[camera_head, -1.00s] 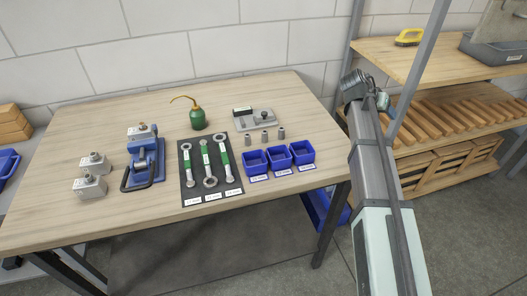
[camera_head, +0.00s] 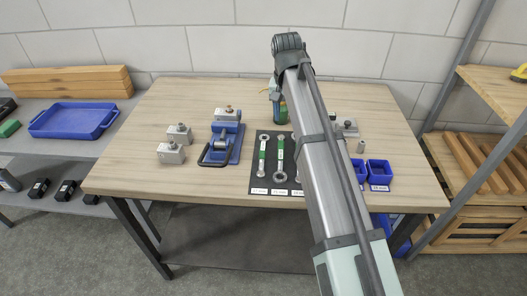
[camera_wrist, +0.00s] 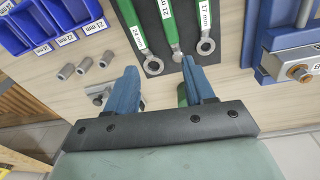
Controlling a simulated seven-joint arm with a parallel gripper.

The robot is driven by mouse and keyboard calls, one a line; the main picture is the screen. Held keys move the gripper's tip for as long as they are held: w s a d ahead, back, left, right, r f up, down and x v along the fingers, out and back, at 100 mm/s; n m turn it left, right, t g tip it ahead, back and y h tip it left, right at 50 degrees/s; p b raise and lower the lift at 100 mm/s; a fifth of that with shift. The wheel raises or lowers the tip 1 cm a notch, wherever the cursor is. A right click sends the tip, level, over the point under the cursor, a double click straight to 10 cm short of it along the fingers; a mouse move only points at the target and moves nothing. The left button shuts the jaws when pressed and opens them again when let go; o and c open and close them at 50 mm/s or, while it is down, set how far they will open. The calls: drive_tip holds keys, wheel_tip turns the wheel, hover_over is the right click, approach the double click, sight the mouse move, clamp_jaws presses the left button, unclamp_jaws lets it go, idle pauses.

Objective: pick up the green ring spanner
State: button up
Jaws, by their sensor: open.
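Three ring spanners with green handle bands lie side by side on a dark mat (camera_head: 272,182). In the head view the left spanner (camera_head: 262,157) and middle spanner (camera_head: 280,158) show; my arm covers much of the right one. In the wrist view the spanner marked 24 mm (camera_wrist: 129,18) is at left, another (camera_wrist: 168,28) in the middle, and the one marked 17 mm (camera_wrist: 206,47) at right. My gripper (camera_wrist: 160,72) is open, its two blue fingers apart with nothing held between them.
A green oil can (camera_head: 282,112) stands behind the mat, partly hidden by my arm. Blue bins (camera_head: 379,172) are to the right. A blue clamp fixture (camera_head: 222,143) and grey blocks (camera_head: 172,153) are to the left. The table's front left (camera_head: 150,185) is clear.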

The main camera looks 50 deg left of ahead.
drive_tip(key=r+n+g, duration=0.1)
hover_over(263, 148)
wheel_tip(263, 148, down, 14)
drive_tip(key=shift+s+r, duration=0.1)
drive_tip(key=shift+r, duration=0.15)
idle(0.4)
drive_tip(key=shift+c, duration=0.4)
clamp_jaws()
